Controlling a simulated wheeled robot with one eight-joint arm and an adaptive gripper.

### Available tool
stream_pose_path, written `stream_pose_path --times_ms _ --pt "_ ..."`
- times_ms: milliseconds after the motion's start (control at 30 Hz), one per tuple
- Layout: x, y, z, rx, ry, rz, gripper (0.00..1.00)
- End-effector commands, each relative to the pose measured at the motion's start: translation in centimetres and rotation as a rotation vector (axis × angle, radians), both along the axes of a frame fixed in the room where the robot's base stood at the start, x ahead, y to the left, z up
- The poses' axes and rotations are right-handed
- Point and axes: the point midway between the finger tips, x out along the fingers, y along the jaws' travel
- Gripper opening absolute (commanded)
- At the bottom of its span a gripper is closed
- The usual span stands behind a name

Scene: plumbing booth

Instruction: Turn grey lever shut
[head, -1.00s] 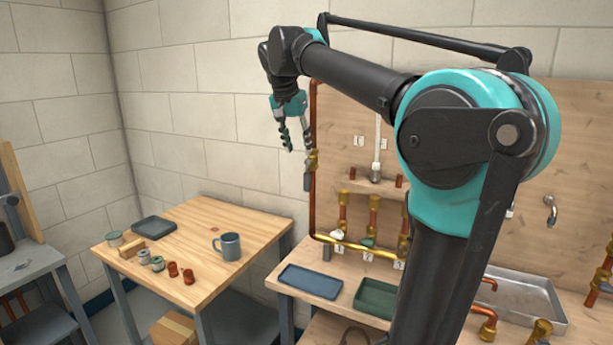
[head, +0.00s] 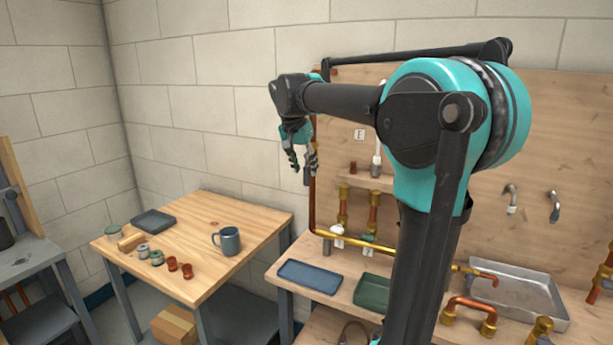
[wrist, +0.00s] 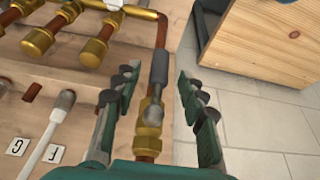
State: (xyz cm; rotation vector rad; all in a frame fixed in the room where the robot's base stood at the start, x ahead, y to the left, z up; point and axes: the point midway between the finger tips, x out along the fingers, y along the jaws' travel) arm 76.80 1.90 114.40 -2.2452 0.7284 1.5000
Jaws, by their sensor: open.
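The grey lever (wrist: 159,70) is a dark handle on a brass valve (wrist: 149,113) on the vertical copper pipe (head: 312,212). In the wrist view the lever lies along the pipe, between my spread fingers. My gripper (wrist: 158,95) is open and empty, with one finger on each side of the lever and valve and gaps to both. In the head view my gripper (head: 302,166) is by the upper part of the pipe, and the lever (head: 307,177) shows just beside its right finger. The valve is mostly hidden there. How far the fingertips are from the lever in depth I cannot tell.
Brass fittings (wrist: 88,45) and a white-handled valve (wrist: 47,138) with labels G and F are left of my gripper in the wrist view. A wooden table (head: 205,225) with a mug (head: 229,241) stands at the left. Trays (head: 309,276) lie on the bench below.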

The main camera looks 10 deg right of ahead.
Motion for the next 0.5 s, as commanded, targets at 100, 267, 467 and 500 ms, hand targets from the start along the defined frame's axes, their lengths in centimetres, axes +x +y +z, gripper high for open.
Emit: stream_pose_path --times_ms 100,267,467,500 --pt "0.6 -0.4 -1.7 0.001 0.000 -0.002 0.41" --pt "1.0 -0.8 -3.0 0.001 0.000 -0.002 0.41" --pt "1.1 -0.9 -3.4 0.000 0.000 -0.001 0.41" --pt "1.1 -0.9 -3.4 0.000 0.000 0.000 0.41"
